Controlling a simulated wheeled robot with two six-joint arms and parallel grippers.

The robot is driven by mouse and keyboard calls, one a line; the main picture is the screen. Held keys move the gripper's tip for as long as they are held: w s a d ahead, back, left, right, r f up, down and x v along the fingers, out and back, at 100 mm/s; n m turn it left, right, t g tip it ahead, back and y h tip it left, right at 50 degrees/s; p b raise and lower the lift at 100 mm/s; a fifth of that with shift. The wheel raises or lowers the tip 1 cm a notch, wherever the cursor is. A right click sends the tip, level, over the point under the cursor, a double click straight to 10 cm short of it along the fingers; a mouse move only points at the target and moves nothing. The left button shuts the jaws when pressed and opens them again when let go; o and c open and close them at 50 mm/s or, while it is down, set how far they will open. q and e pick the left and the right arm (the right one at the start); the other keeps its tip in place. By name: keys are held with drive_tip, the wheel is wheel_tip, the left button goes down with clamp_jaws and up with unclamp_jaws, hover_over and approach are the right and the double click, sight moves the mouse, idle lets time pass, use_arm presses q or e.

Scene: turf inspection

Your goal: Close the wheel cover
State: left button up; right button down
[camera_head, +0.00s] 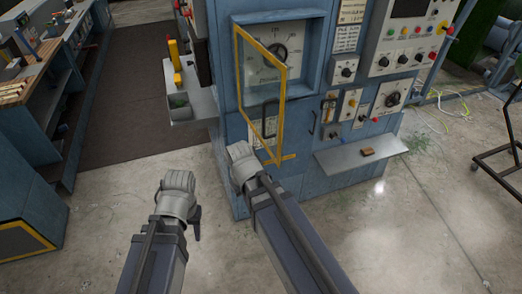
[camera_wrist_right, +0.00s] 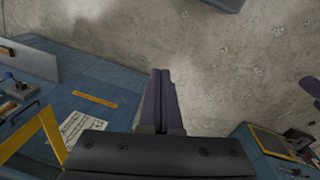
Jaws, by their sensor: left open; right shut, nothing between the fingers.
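The wheel cover (camera_head: 283,105) is a clear panel in a yellow frame. It stands partly open on the front of the blue machine, its right edge swung out from the recess. The dial-like wheel (camera_head: 281,52) shows in the recess behind it. In the right wrist view, part of the yellow frame (camera_wrist_right: 47,133) is at the lower left. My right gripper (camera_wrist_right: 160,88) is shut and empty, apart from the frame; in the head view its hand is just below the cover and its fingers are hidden. My left gripper (camera_head: 196,222) is open and empty, lower left of the cover.
The blue machine (camera_head: 232,186) has a grey shelf (camera_head: 335,160) at right and a side tray (camera_head: 183,125) at left. A workbench (camera_head: 40,95) stands at far left. A dark-framed stand (camera_head: 497,160) is at right. Concrete floor lies open in front.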

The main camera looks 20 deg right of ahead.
use_arm(q)
wheel_tip(320, 180, up, 4)
drive_tip(key=shift+f+p, duration=0.25)
drive_tip(key=shift+p, duration=0.9)
use_arm(e)
drive_tip(key=w+r+n+h, duration=0.7)
drive_tip(key=w+r+n, duration=0.3)
drive_tip(key=n, duration=0.6)
drive_tip(key=shift+w+a+n+t+h, duration=0.3)
drive_tip(key=shift+w+a+h, duration=0.1)
drive_tip(key=shift+w, duration=0.65)
use_arm(q)
drive_tip(key=shift+f, duration=0.1)
use_arm(e)
drive_tip(key=shift+d+f, duration=0.1)
drive_tip(key=shift+f, duration=0.05)
